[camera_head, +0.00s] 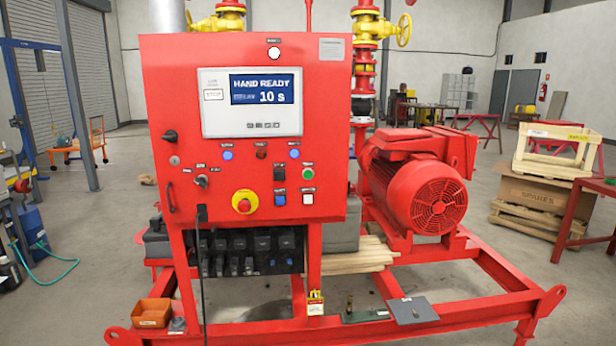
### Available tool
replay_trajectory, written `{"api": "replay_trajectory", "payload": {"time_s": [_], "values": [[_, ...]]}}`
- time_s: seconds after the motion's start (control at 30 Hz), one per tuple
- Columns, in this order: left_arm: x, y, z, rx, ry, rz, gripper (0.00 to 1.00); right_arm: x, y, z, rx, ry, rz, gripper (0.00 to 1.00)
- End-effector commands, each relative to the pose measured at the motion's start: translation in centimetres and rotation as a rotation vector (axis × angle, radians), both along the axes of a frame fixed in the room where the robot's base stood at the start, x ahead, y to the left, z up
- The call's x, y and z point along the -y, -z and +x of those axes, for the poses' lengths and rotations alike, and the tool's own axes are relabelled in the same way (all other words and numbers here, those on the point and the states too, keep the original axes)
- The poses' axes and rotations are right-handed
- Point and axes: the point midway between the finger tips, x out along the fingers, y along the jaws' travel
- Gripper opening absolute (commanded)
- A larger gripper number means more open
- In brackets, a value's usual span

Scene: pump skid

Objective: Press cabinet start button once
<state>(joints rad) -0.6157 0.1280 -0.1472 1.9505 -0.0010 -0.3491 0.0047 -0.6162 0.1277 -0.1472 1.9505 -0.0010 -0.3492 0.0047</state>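The red control cabinet (160,90) stands upright in the middle of the view, its front facing me. Its screen (262,92) reads "HAND READY" and "10 s". A green round button (308,173) sits at the right of the lower panel; its label is too small to read, so I cannot confirm it is the start button. A white square button (308,198) is below it. A yellow-and-red emergency stop knob (245,202) is lower left of the green button. Neither of my grippers is in view.
A large red motor (420,185) stands right of the cabinet on the red skid frame (480,318). An orange bin (153,312) and a grey plate (413,310) lie on the front rail. A black cable (202,270) hangs below the cabinet. Nothing blocks the cabinet face.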

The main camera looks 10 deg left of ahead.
Motion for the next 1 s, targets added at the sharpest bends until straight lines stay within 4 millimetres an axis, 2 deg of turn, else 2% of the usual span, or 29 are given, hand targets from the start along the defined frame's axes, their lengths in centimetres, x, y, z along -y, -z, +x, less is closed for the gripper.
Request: {"api": "replay_trajectory", "payload": {"time_s": [0.03, 0.13, 1.0], "values": [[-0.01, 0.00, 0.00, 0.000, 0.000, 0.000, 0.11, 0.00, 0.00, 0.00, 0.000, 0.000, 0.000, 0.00], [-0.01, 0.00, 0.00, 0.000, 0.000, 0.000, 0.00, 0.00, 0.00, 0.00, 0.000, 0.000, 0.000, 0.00], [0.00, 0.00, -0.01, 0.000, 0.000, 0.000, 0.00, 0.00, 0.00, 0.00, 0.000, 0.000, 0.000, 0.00]]}}
